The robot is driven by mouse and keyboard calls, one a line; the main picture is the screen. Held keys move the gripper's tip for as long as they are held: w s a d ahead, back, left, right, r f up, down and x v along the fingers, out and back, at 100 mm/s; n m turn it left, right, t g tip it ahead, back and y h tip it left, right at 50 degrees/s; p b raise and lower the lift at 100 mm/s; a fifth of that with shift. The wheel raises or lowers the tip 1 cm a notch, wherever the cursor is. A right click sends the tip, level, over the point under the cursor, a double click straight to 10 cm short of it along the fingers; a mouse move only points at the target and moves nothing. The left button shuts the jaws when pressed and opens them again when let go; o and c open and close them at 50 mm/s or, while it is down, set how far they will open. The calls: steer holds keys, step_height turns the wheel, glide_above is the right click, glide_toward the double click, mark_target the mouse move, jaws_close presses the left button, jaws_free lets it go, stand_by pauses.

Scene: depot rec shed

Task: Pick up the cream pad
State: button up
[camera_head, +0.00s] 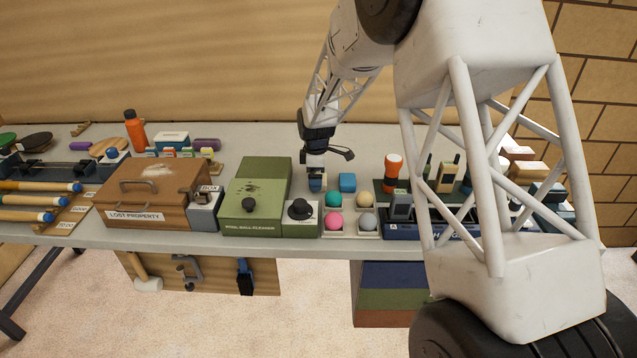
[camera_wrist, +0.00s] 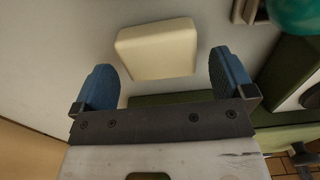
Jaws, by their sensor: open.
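The cream pad (camera_wrist: 157,48) is a pale block with rounded corners, lying on the grey tabletop in the wrist view. My gripper (camera_wrist: 165,72) is open, with its two blue fingers apart and nothing held. The pad shows between and just beyond the fingers, a little nearer the left one; I cannot tell the height gap.
A green box (camera_head: 257,185) and a small box with a black knob (camera_head: 301,216) stand left of and in front of my gripper. Coloured balls, including a teal ball (camera_head: 333,199), sit in front. An orange-topped torch (camera_head: 392,172) stands to the right.

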steer(key=shift+f, duration=0.8)
steer(key=c, duration=1)
steer(key=shift+r, duration=0.15)
steer(key=shift+r, duration=4.9)
